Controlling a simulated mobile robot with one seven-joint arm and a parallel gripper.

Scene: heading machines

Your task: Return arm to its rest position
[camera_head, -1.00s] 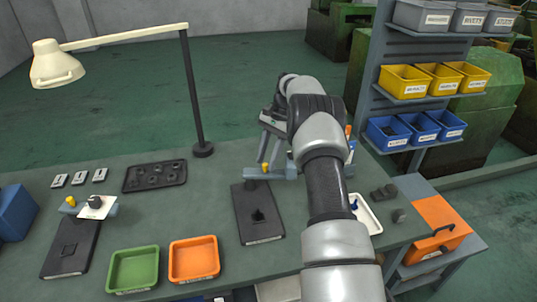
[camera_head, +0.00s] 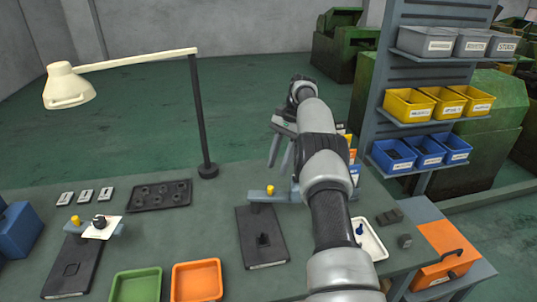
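My arm rises from the bottom right of the head view and reaches forward over the bench (camera_head: 150,245). My gripper (camera_head: 279,152) is at its far end, raised above the back part of the bench.
A white tray (camera_head: 368,240) with a blue part lies right of my arm. Green (camera_head: 136,286) and orange (camera_head: 196,281) bins stand in front. A lamp (camera_head: 202,120) stands left; a bin rack (camera_head: 425,100) stands right.

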